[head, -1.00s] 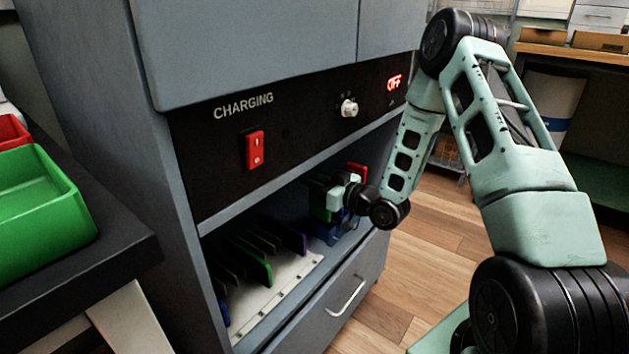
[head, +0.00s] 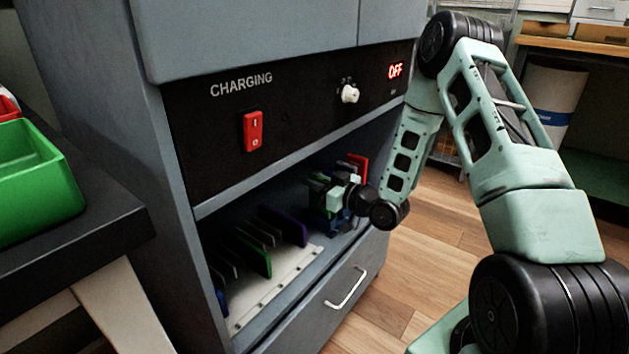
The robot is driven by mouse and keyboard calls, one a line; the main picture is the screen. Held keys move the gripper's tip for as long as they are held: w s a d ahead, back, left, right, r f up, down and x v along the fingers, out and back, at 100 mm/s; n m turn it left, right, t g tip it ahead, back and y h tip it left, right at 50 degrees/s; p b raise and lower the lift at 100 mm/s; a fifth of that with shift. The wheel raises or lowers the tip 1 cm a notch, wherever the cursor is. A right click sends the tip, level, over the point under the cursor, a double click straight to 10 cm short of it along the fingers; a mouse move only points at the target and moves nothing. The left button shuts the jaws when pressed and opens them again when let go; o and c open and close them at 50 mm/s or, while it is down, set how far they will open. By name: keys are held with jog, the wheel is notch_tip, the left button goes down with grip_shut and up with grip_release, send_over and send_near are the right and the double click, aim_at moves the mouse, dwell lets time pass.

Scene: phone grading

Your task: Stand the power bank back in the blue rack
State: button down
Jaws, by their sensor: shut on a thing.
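My gripper (head: 336,194) is inside the open bay of the charging cabinet, at its right end. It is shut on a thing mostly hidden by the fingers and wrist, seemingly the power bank. The blue rack (head: 322,221) shows in part just below and around my gripper. A little green (head: 319,180) shows beside the fingers, but I cannot tell whether it belongs to the held thing. Whether the held thing touches or sits in the rack is too small and covered to tell.
A pale tray (head: 277,290) to the left in the bay holds several upright slabs, including a green one (head: 255,257) and a purple one (head: 283,226). A red object (head: 358,164) stands behind my gripper.

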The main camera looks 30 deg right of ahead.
jog(key=shift+f+b, duration=0.4)
jog(key=shift+f, duration=0.3)
dwell(0.4)
jog(key=c, duration=1.3)
grip_release()
jog(key=shift+o, duration=0.2)
jog(key=p+v, duration=0.4)
jog(key=v, duration=1.3)
jog(key=shift+s, duration=0.2)
